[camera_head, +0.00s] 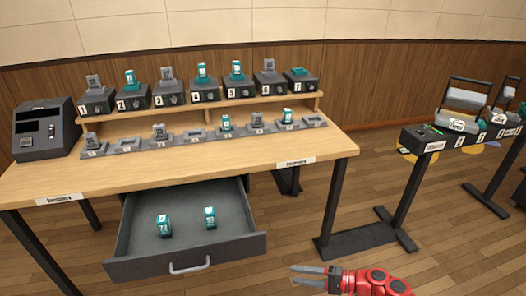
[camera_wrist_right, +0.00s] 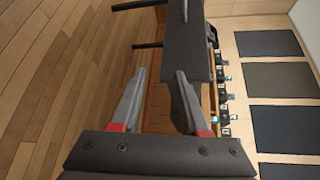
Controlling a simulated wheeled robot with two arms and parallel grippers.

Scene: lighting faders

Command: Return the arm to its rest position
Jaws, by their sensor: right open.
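My right gripper (camera_head: 308,276) is at the bottom of the head view, in front of and to the right of the open drawer, over the wooden floor. Its red wrist lies to the right and its grey fingers point left. In the right wrist view the two fingers (camera_wrist_right: 158,95) are apart with nothing between them. The gripper touches nothing that I can see. My left gripper is not in the head view.
The wooden table (camera_head: 250,168) carries a shelf of numbered black boxes and a row of holders. Its grey drawer (camera_head: 188,262) is pulled out, with two teal items (camera_head: 164,226) inside. A narrow black stand (camera_head: 410,140) is at the right. Open floor lies between.

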